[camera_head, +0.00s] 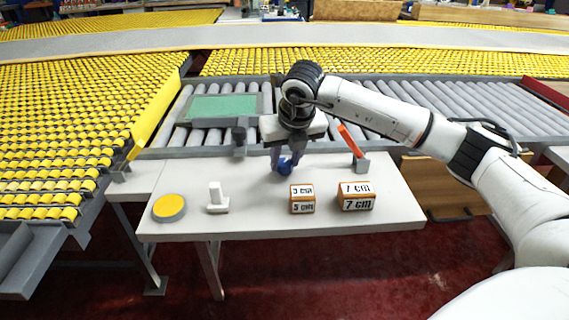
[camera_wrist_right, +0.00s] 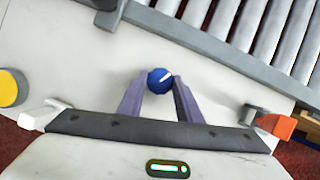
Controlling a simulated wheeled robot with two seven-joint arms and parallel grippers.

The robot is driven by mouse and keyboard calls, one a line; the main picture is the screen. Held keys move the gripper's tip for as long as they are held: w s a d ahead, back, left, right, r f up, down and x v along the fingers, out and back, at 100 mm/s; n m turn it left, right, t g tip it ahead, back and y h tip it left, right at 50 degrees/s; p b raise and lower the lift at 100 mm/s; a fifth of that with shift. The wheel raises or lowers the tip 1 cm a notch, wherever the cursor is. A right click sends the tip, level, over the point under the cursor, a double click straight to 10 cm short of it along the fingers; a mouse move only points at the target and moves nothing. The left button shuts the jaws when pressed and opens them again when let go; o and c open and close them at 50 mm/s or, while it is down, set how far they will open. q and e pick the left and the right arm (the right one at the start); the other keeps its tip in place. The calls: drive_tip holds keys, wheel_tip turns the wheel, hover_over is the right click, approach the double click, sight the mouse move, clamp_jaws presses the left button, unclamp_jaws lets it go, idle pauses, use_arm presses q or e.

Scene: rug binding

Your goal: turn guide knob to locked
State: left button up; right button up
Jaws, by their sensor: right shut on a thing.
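The blue guide knob (camera_head: 286,168) is on the white table (camera_head: 390,210), near its back edge, partly hidden by my right gripper (camera_head: 285,168) in the head view. In the right wrist view the knob (camera_wrist_right: 160,81) is a round blue cap with a white line pointing to the upper right. My right gripper (camera_wrist_right: 160,84) comes down from above, one purple finger on each side, shut on the knob. No locked or unlocked marking can be read. My left gripper is not in view.
An orange lever (camera_head: 350,140) on a grey block stands right of the knob. Two label blocks, a smaller one (camera_head: 302,199) and a larger 7 cm one (camera_head: 356,197), stand in front. A white bracket (camera_head: 217,199) and yellow disc (camera_head: 169,208) are left. Roller conveyors lie behind.

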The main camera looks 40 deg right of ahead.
drive_tip(key=n+y, duration=0.1)
drive_tip(key=n, duration=0.1)
drive_tip(key=shift+d+n, duration=0.15)
drive_tip(key=shift+n, duration=0.25)
drive_tip(key=shift+n+y, duration=0.5)
drive_tip(key=shift+n, duration=0.4)
drive_tip(key=n+y, duration=0.1)
drive_tip(key=n, duration=0.4)
drive_tip(key=shift+d+r+y+p, duration=0.1)
drive_tip(key=shift+d+y+p, duration=0.05)
drive_tip(key=shift+y+p, duration=0.25)
drive_tip(key=shift+w+d+n+g+y+p, duration=0.1)
drive_tip(key=shift+n+g+y+p, duration=0.4)
drive_tip(key=shift+n, duration=0.7)
drive_tip(key=o, duration=1)
drive_tip(key=shift+o, duration=0.2)
